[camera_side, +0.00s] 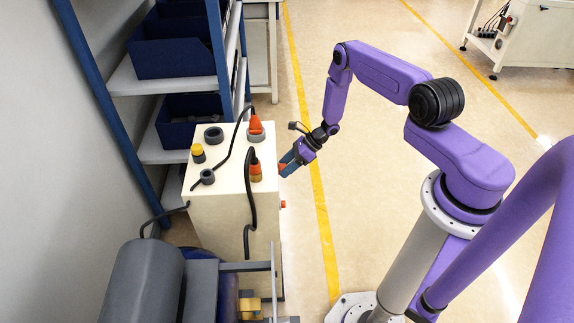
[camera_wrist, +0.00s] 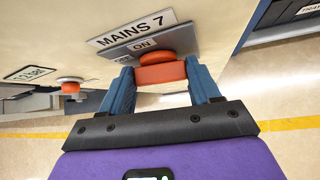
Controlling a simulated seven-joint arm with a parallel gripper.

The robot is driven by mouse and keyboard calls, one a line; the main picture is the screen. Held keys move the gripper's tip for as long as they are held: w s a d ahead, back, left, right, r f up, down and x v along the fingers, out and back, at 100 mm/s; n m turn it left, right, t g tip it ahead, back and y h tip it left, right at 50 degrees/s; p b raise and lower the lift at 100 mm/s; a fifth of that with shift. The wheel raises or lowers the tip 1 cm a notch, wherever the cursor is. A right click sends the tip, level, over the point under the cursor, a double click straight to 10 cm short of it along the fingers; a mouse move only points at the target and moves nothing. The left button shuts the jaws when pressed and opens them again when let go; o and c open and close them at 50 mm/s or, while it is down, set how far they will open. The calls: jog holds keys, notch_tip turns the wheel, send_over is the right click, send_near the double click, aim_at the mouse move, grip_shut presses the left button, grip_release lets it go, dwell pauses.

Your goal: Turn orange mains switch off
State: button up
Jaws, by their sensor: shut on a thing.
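The orange mains switch (camera_wrist: 162,72) shows in the wrist view on the face of the cream cabinet, under a label reading "MAINS 7". A plate at its base shows the word "ON". My gripper (camera_wrist: 160,78) has its two blue fingers on either side of the orange knob and is shut on it. In the side view my gripper (camera_side: 285,168) is at the cabinet's right face, where a bit of orange shows by the fingertips. The finger contact and the switch's exact angle are partly hidden.
The cream cabinet (camera_side: 222,218) has cables and orange plugs (camera_side: 255,124) on top. A second orange knob (camera_wrist: 71,87) sits on the same face beside another label. Blue shelving (camera_side: 182,58) stands behind. Open floor lies right of the cabinet.

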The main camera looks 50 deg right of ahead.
jog(key=shift+a+n+t+h, duration=0.15)
jog(key=shift+n+t+h, duration=0.35)
jog(key=shift+t+h, duration=0.25)
jog(key=shift+s, duration=0.1)
jog(key=o, duration=1.1)
jog(key=shift+c, duration=0.2)
jog(key=v, duration=1.7)
jog(key=shift+r, duration=0.3)
jog(key=shift+s, duration=0.1)
